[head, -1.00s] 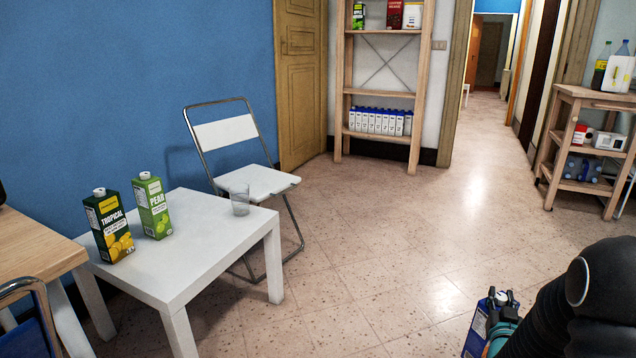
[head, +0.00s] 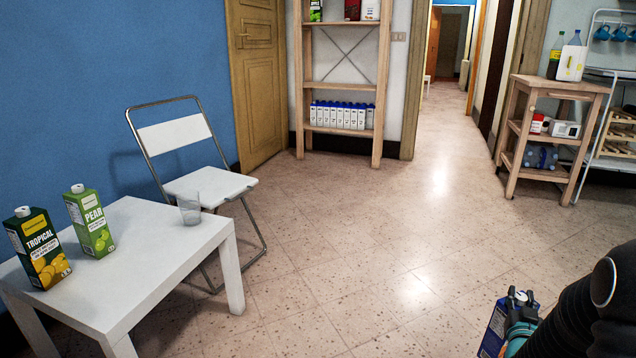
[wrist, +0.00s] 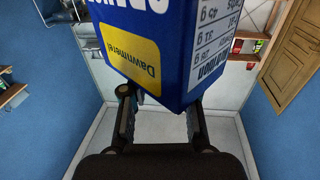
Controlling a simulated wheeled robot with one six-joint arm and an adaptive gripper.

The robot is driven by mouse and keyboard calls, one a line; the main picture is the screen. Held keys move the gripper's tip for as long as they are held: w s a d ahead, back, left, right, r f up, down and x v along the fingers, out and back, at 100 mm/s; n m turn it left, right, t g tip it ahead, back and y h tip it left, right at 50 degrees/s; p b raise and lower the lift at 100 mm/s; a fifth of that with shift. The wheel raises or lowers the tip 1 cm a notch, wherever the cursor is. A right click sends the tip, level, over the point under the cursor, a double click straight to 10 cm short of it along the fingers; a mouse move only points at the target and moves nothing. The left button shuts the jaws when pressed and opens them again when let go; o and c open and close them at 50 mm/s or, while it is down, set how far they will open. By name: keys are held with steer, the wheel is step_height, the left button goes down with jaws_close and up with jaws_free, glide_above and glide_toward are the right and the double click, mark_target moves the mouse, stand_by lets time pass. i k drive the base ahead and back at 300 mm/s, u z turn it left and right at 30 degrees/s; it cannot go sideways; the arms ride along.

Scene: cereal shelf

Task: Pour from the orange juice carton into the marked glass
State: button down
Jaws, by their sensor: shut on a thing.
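My gripper (head: 521,325) is shut on a blue carton (head: 497,322) at the lower right of the head view. In the wrist view, the carton (wrist: 160,60) fills the upper middle, with a yellow label reading "Dawnmere"; the flavour cannot be read.
A tropical carton (head: 38,250) and a green pear carton (head: 90,222) stand left of the glass. A white folding chair (head: 208,186) is behind the table. A wooden shelf (head: 340,85) and a wooden cart (head: 515,150) stand farther back. The middle floor is open.

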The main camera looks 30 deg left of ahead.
mark_target(188, 201)
steer(key=i, duration=0.95)
steer(key=u, duration=3.05)
